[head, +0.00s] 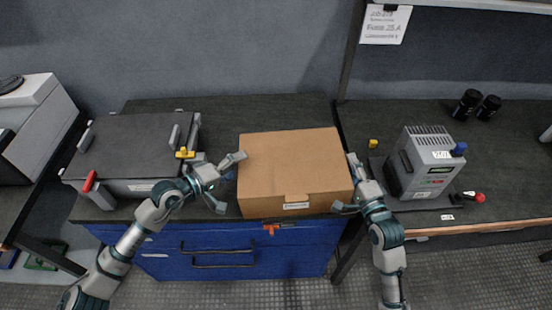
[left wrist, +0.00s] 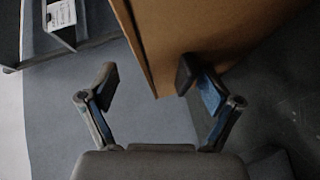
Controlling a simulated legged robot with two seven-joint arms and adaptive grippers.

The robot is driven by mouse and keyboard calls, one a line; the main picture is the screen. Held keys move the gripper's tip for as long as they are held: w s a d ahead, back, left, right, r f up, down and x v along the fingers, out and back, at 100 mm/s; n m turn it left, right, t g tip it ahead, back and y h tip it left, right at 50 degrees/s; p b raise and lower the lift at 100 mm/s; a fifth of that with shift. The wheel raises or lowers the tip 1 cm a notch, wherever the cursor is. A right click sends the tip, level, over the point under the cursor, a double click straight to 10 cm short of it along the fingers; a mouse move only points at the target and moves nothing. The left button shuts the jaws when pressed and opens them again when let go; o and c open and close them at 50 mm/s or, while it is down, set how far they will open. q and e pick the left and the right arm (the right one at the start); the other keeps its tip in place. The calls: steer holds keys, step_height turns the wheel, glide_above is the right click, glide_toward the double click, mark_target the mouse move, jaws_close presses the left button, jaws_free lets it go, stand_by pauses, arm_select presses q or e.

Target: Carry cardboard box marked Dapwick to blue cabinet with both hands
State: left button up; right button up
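The brown cardboard box (head: 290,165) sits closed on the dark top of the blue cabinet (head: 250,258), near its right end. Its small white front label (head: 296,206) is too small to read. My left gripper (head: 230,181) is open at the box's left side, its fingers spread; I cannot tell if it touches. In the left wrist view the open, empty fingers (left wrist: 147,75) are close to the box's wall (left wrist: 180,30). My right gripper (head: 347,186) is at the box's right side with its fingers spread apart; contact is unclear.
A dark grey case (head: 135,145) with red and yellow latches lies left of the box. A grey device (head: 428,160) stands on the right bench, beside a red-tipped tool (head: 475,197) and two black cylinders (head: 477,105). The cabinet top behind the box is clear.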

arm_select(q)
steer(key=shift+a+f, duration=0.1)
steer(key=shift+a, duration=0.3)
arm_select(e)
steer(key=shift+a+f, duration=0.1)
steer(key=shift+a, duration=0.5)
steer(key=shift+w, duration=0.1)
steer(key=shift+d, duration=0.5)
steer(key=shift+a, duration=0.15)
arm_select(q)
steer(key=v, duration=1.2)
steer(key=shift+w+d, duration=0.1)
arm_select(e)
steer(key=shift+d, duration=0.2)
steer(key=o, duration=0.8)
steer(key=shift+d, duration=0.1)
